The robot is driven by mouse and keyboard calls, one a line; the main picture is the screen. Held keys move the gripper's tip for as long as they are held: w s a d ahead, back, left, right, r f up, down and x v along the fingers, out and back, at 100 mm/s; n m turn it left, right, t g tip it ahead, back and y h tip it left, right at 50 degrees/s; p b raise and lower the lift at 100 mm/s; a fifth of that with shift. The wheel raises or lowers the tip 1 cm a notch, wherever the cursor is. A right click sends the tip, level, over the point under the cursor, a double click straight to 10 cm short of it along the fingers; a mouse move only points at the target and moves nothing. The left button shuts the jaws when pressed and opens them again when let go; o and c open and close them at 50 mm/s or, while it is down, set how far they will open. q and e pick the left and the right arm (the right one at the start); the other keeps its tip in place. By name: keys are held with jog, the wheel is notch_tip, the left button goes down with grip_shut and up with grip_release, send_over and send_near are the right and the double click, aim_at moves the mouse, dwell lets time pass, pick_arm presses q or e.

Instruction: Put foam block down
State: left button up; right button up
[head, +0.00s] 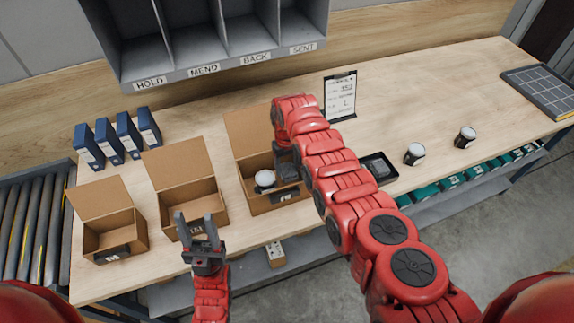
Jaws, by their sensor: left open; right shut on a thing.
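My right gripper (286,158) points down into the right-hand open cardboard box (243,174), mostly hidden behind my own red wrist. It is shut on a dark block, which I take to be the foam block (289,171), low inside the box. I cannot tell whether the block touches the box floor. A white round-topped cup (265,178) sits in the same box, just left of the block. My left gripper (197,222) is open and empty, with its fingers up, in front of the middle cardboard box (168,205).
A smaller open box (98,233) stands at the left. Several blue binders (118,138) stand behind it. A clipboard (340,96), a black tray (379,168), two cups (414,154) and a gridded panel (543,91) are to the right. Labelled cubbies (205,71) hang above.

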jog(key=shift+f+b, duration=0.7)
jog(key=shift+f, duration=0.05)
jog(key=o, duration=1)
jog(key=shift+r, duration=0.1)
jog(key=shift+r, duration=0.1)
